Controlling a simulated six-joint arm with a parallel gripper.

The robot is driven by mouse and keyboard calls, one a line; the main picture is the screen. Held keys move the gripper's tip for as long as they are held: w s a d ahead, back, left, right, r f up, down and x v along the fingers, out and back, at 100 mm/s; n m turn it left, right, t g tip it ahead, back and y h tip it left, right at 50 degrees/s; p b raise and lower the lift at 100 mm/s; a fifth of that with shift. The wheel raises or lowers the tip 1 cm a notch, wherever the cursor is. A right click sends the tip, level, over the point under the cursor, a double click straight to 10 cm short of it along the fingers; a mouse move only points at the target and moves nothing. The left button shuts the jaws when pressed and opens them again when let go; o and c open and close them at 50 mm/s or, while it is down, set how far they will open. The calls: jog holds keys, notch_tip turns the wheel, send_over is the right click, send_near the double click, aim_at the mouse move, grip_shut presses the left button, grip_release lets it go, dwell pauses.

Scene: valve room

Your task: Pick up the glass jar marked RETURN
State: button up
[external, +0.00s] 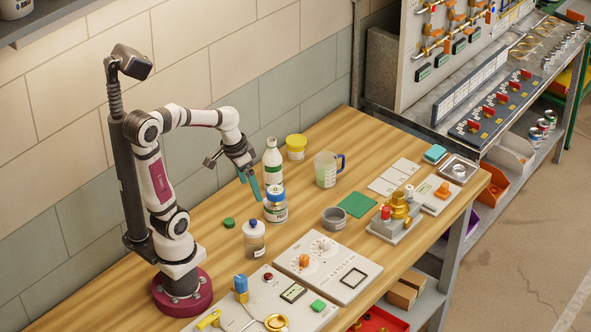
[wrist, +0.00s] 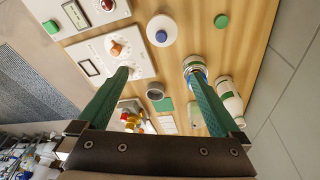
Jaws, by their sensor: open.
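A white bottle (external: 272,167) stands close behind the blue-lidded jar. A yellow tub (external: 296,147), measuring jug (external: 326,170), grey bowl (external: 335,219) and green cap (external: 229,223) are around. Panels (external: 327,267) with knobs fill the front.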

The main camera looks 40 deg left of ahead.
aim_at(263, 240)
jog(key=s+a+f+n+g+h, duration=0.1)
jog(key=s+f+n+g+h, duration=0.35)
jog(key=s, duration=0.75)
jog(key=w+a+f+n+t+h, duration=0.1)
jog(key=w+f+n+t+h, duration=0.3)
jog(key=n, duration=0.7)
jog(key=w+a+f+n+t+h, duration=0.1)
jog(key=w+a+n+t+h, duration=0.15)
jog(key=w+n, duration=0.6)
jog(key=shift+n+h, duration=0.3)
jog(key=shift+n, duration=0.5)
jog(key=f, duration=0.2)
jog(key=s+f, duration=0.1)
jog(key=f, duration=0.1)
jog(key=s+d+f, duration=0.1)
jog(key=f, duration=0.1)
jog(key=shift+f, duration=0.15)
jog(key=x, duration=0.5)
jog(key=shift+f, duration=0.25)
jog(key=c, duration=1.5)
